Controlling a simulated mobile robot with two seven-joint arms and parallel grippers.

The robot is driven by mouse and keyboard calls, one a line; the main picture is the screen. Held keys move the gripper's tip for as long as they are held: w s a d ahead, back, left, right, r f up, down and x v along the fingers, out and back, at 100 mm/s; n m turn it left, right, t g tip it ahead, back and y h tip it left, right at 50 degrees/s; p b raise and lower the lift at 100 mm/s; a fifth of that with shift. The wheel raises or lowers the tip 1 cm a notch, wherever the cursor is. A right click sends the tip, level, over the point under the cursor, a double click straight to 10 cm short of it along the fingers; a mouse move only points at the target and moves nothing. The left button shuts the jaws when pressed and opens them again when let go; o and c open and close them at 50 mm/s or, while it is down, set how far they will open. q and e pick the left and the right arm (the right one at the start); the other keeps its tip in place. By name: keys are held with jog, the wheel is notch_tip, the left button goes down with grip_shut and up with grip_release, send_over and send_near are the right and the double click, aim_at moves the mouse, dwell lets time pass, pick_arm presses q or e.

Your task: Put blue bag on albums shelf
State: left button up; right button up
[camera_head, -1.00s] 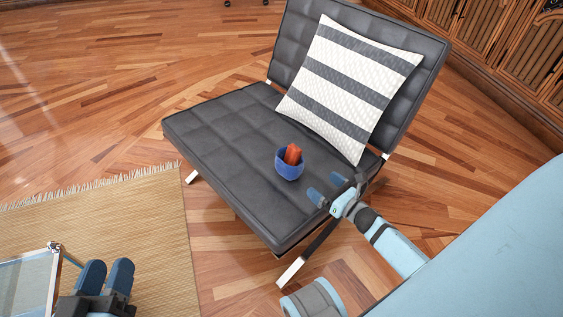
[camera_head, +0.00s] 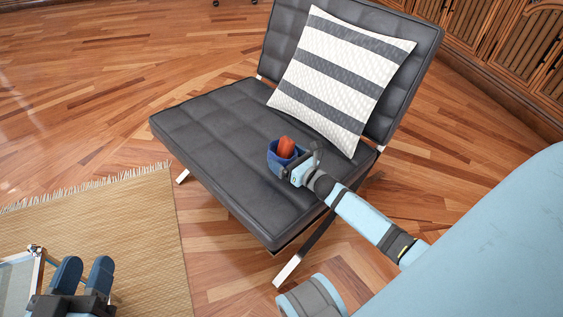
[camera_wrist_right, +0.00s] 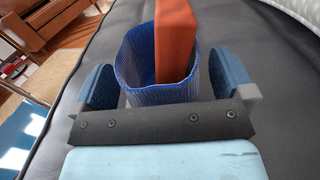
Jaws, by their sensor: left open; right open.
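The blue bag (camera_head: 274,161) is a small open-topped container on the seat of a dark grey chair (camera_head: 205,140), with an orange-red block (camera_head: 286,147) sticking up out of it. My right gripper (camera_head: 285,163) is open around the bag. In the right wrist view the blue bag (camera_wrist_right: 135,75) stands between the two blue fingers of the gripper (camera_wrist_right: 158,85), with a visible gap on each side. My left gripper (camera_head: 84,277) is open and empty at the lower left of the head view, above the woven rug. No albums shelf can be made out for certain.
A striped cushion (camera_head: 340,75) leans on the chair back behind the bag. Wooden cabinets (camera_head: 505,45) line the upper right. A woven rug (camera_head: 110,225) lies at the left, and a framed panel edge (camera_head: 30,270) shows beside my left gripper. The wooden floor is otherwise mostly clear.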

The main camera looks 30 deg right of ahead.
jog(key=shift+w, duration=0.5)
jog(key=shift+a, duration=0.1)
jog(key=c, duration=1.1)
jog(key=shift+r, duration=0.1)
